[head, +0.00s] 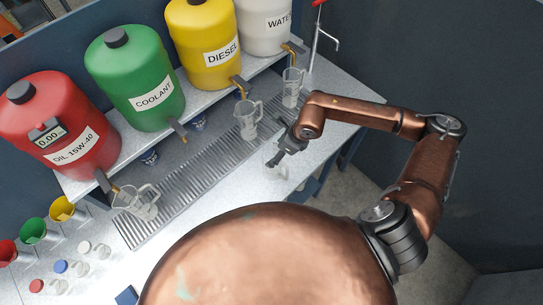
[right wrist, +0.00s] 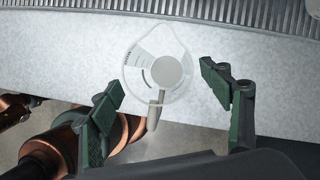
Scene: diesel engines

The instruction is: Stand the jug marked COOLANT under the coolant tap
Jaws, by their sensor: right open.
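A clear jug (head: 277,160) stands on the front part of the bench, partly hidden by my right gripper (head: 283,158). The right wrist view shows this jug (right wrist: 160,62) from above, with a round pale disc and dark scale marks. My right gripper (right wrist: 164,84) is open, its fingertips on either side of the jug's near part, with a gap on both sides. No COOLANT marking is readable on it. The coolant tap (head: 178,129) sticks out below the green COOLANT tank (head: 136,80). No jug stands under it. My left gripper is not in view.
Clear jugs stand under the oil tap (head: 136,200), diesel tap (head: 246,119) and water tap (head: 292,88). A slatted drain grate (head: 185,185) runs along the bench. Funnels (head: 34,231) and small capped jars (head: 60,268) sit at the lower left.

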